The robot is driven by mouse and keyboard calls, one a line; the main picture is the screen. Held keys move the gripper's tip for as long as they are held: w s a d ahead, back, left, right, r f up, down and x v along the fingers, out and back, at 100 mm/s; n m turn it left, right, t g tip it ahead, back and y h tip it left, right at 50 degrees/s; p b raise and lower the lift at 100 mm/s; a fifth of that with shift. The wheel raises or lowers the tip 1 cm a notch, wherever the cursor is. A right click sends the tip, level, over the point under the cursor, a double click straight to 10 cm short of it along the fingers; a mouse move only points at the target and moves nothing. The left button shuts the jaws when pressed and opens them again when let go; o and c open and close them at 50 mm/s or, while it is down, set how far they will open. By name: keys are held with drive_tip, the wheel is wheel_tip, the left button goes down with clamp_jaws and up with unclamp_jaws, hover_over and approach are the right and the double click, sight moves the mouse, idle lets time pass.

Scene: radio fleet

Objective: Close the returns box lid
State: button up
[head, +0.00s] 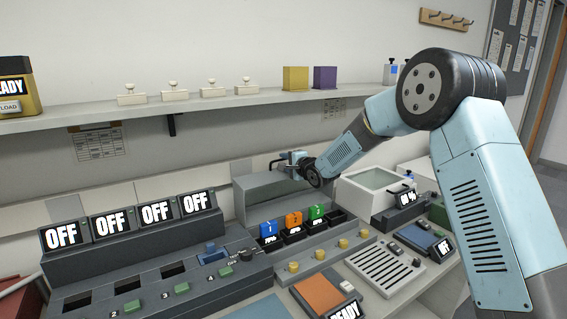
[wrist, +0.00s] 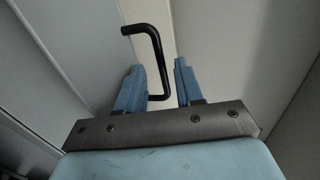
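A grey box (head: 240,205) stands at the back of the bench, left of the white bin; I take it to be the returns box. A pale grey panel at its top (head: 262,186) looks like its lid, but I cannot tell its angle. A black bent handle (wrist: 156,62) shows in the wrist view against pale panels. My gripper (wrist: 160,85) is open, its two blue fingers apart, with the lower part of the handle between or just beyond them. Contact is not clear. In the head view my gripper (head: 286,162) is at the box's upper right, small and partly hidden by my wrist.
A white bin (head: 345,196) with a greenish top stands to the right. Blue, orange and green blocks (head: 293,219) sit in front of the box. OFF displays (head: 158,212) line the left. A shelf (head: 200,104) runs above, holding yellow and purple boxes.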

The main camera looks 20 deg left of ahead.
drive_tip(key=shift+w+a+f, duration=0.15)
drive_tip(key=shift+w+a, duration=0.2)
drive_tip(key=shift+a, duration=0.1)
drive_tip(key=shift+c, duration=0.4)
drive_tip(key=c, duration=0.6)
drive_tip(key=shift+f, duration=0.15)
idle(0.4)
